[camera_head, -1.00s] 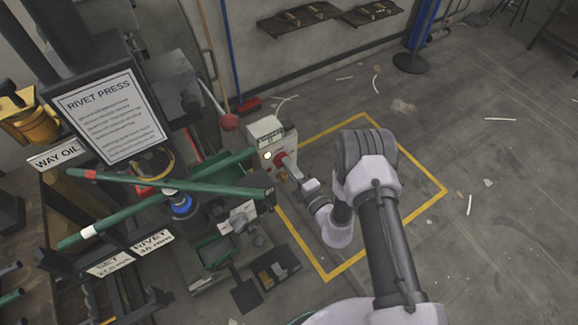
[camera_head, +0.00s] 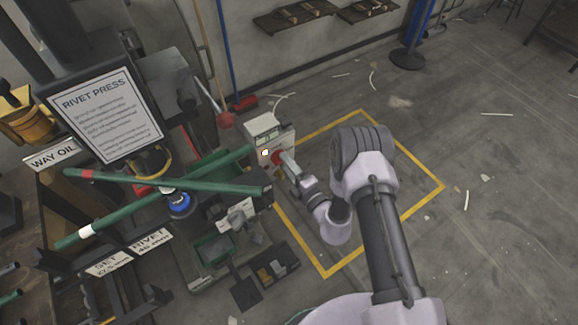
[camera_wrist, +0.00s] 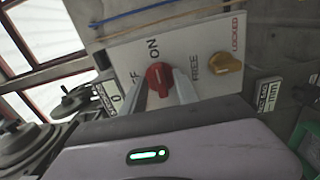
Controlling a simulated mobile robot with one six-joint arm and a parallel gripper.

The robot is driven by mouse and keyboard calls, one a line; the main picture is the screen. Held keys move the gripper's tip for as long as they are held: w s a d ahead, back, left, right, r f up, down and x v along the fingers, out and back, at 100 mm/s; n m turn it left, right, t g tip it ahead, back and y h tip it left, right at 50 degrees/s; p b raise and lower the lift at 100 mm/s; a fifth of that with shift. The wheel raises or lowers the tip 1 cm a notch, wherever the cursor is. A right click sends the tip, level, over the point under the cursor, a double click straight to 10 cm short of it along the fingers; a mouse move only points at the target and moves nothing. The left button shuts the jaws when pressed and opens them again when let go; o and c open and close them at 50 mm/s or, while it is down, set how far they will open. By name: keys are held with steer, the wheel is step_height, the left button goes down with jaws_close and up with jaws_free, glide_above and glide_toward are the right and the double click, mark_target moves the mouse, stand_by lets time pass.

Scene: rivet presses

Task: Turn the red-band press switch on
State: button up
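A pale control box (camera_head: 262,130) stands beside the rivet press in the head view, with a red knob (camera_head: 277,157) on its face. In the wrist view the red knob (camera_wrist: 158,80) sits between the words OFF and ON on a light panel (camera_wrist: 190,45). A yellow knob (camera_wrist: 226,63) to its right lies between FREE and LOCKED. My gripper (camera_head: 287,163) reaches the box from the lower right. In the wrist view its fingers (camera_wrist: 160,90) lie on either side of the red knob. Whether they press on it I cannot tell. The knob's lower part is hidden.
A sign reading RIVET PRESS (camera_head: 105,115) stands at the left. The floor on the right is mostly clear, with scraps.

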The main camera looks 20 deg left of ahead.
steer(key=p+v, duration=0.5)
steer(key=v, duration=1.2)
steer(key=shift+s, duration=0.25)
steer(key=shift+d, duration=0.15)
